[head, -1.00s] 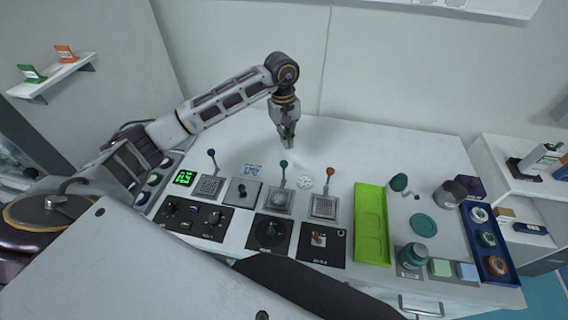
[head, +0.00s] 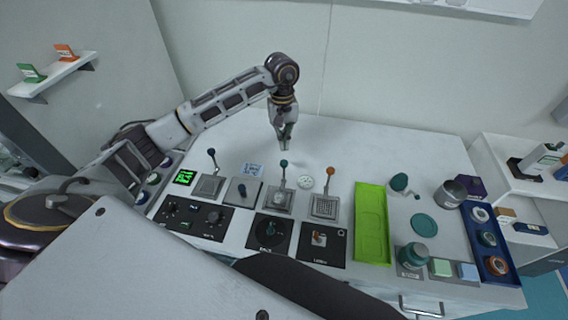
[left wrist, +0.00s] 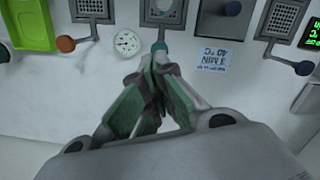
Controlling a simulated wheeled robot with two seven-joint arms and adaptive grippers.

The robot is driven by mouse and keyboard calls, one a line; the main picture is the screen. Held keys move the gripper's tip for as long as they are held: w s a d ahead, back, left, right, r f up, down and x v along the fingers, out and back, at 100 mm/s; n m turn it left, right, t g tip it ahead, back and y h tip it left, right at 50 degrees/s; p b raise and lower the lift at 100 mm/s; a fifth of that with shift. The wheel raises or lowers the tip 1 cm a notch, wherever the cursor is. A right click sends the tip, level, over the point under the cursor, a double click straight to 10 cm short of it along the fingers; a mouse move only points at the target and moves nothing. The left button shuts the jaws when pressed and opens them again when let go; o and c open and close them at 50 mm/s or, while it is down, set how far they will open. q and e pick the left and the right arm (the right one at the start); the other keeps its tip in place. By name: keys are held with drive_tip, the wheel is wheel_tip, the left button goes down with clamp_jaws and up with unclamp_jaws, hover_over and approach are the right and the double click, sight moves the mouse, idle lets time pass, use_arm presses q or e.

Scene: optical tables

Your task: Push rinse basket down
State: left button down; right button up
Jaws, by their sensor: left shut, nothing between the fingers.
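Three square metal stations with lever handles stand in a row on the white table. The left one (head: 208,186) has a dark blue knob, the middle one (head: 279,200) a teal knob (head: 284,163), and the right one (head: 324,206) an orange knob. I cannot tell by label which is the rinse basket. My left gripper (head: 285,146) is shut and empty, pointing down just behind the teal knob. In the left wrist view the fingertips (left wrist: 158,62) are right by the teal knob (left wrist: 159,47); I cannot tell whether they touch. My right gripper is not in view.
A lidded station (head: 243,190) sits between the left and middle ones. A round dial (head: 306,182) and a printed card (head: 252,170) lie nearby. Control panels (head: 270,233) line the front. A green tray (head: 371,225) is to the right. The table's back is clear.

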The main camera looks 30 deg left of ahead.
sight(284, 161)
use_arm(q)
drive_tip(key=shift+s+d+f+b, duration=0.15)
drive_tip(key=shift+f+b, duration=0.35)
drive_tip(key=shift+f, duration=1.2)
drive_tip(key=shift+s+d+f+b, duration=0.1)
drive_tip(key=shift+f+b, duration=0.4)
drive_tip(key=shift+f, duration=1.15)
